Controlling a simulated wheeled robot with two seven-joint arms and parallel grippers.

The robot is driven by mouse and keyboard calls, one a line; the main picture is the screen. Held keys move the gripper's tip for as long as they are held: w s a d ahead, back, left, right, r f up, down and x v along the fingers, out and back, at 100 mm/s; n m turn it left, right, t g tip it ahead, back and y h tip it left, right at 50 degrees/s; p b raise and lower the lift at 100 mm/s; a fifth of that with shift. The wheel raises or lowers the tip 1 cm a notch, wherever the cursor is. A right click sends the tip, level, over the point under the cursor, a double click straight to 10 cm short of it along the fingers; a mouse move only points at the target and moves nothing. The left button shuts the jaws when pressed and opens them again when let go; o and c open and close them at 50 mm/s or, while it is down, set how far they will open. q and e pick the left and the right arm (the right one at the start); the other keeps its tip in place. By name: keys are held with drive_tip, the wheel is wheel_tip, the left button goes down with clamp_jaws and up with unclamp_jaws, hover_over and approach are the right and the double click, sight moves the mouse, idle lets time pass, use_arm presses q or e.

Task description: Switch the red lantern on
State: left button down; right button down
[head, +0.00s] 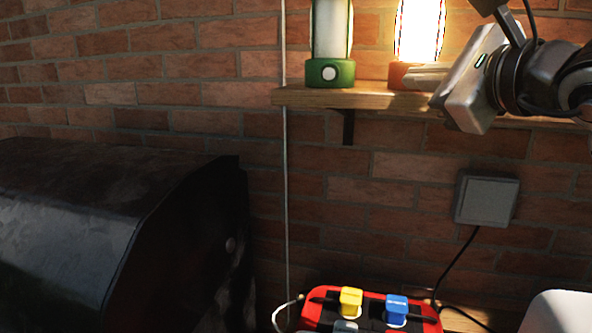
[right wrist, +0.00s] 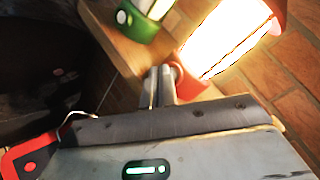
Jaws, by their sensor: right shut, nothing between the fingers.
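The red lantern (head: 420,32) stands upright on the wooden shelf, and its tube glows bright white. Its red base is partly hidden behind my gripper in the head view. The lit lantern also shows in the right wrist view (right wrist: 232,38), with its red base beside my fingers. My right gripper (head: 408,76) is shut and empty, its fingertips at the front of the lantern's base. In the right wrist view the shut fingers (right wrist: 160,84) reach up to the base's round knob; I cannot tell whether they touch it. My left gripper is not in view.
A green lantern (head: 331,72) with a white button stands left of the red one on the wooden shelf (head: 310,97). Below are a red power strip (head: 425,325) with yellow and blue plugs and a grey wall box (head: 487,200). A dark grill (head: 110,225) fills the left.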

drive_tip(key=shift+s+a, duration=0.15)
drive_tip(key=shift+s, duration=0.2)
drive_tip(key=s+a+b, duration=0.1)
drive_tip(key=s+a, duration=0.1)
drive_tip(key=s, duration=0.3)
drive_tip(key=shift+s+a, duration=0.15)
drive_tip(key=shift+s, duration=0.15)
